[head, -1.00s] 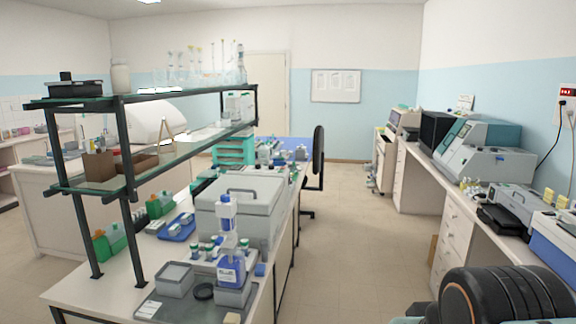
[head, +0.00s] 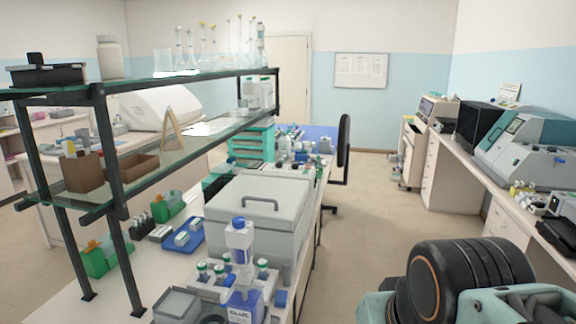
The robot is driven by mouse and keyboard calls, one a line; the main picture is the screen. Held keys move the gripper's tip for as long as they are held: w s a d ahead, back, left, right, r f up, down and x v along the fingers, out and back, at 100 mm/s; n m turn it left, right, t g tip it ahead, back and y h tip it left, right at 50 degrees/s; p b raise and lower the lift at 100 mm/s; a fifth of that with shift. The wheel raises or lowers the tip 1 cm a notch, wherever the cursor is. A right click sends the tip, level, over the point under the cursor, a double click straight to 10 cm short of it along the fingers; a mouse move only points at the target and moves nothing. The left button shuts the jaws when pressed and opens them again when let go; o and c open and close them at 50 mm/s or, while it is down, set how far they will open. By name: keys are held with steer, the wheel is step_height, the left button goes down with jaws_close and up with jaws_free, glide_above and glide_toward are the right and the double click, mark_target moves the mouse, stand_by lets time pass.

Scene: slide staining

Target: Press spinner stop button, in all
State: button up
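No stop button can be made out in the head view. I cannot tell which machine is the spinner. A large grey box (head: 258,212) with a handled lid stands shut on the left bench. A grey machine with a dark teal cover (head: 519,140) stands on the right counter, too far off to show its buttons. Part of my arm, black and teal, shows at the bottom right. My gripper is outside the picture.
A two-level glass shelf (head: 178,80) with dark posts overhangs the left bench. A blue-capped bottle (head: 239,240) and small vials stand in front of the grey box. A black chair (head: 343,145) stands beyond. The aisle floor (head: 375,200) is clear.

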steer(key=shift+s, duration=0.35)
